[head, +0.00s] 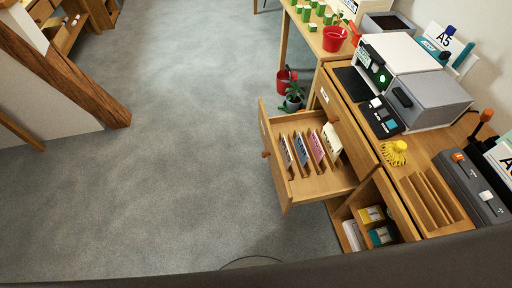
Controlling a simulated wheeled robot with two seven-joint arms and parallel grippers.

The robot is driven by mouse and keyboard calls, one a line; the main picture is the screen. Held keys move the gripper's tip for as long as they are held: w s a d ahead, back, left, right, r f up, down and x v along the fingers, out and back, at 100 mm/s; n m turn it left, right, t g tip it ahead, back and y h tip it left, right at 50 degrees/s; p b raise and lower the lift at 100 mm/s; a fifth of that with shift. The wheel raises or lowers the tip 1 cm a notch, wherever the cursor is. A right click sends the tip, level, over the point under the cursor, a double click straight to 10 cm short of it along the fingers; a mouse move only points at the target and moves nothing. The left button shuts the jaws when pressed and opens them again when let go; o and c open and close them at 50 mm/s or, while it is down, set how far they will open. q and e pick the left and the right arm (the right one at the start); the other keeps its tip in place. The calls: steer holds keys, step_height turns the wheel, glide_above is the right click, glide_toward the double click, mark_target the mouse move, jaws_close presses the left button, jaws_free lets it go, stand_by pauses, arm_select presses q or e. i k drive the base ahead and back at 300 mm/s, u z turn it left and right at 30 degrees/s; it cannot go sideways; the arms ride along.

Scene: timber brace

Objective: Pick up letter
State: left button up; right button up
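An open wooden drawer (267,142) sticks out of the desk at the right. Several thin upright items stand in it between wooden dividers. One is a cream envelope-like piece (332,139) at the right end, and it may be a letter. Others have reddish (317,147) and bluish (301,150) faces. They are too small to read, so I cannot tell which is the letter. Neither of my grippers is in view.
The desk holds a grey-white machine (436,98), a black keypad device (381,117), a yellow spiky object (395,153) and an empty wooden rack (432,198). A red bucket (335,39) stands on the table behind. A timber post (75,80) slants at left. The grey floor between is clear.

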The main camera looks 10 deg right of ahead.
mark_target(285, 153)
steer(key=u, duration=1.25)
steer(key=i, duration=2)
steer(key=z, duration=4.9)
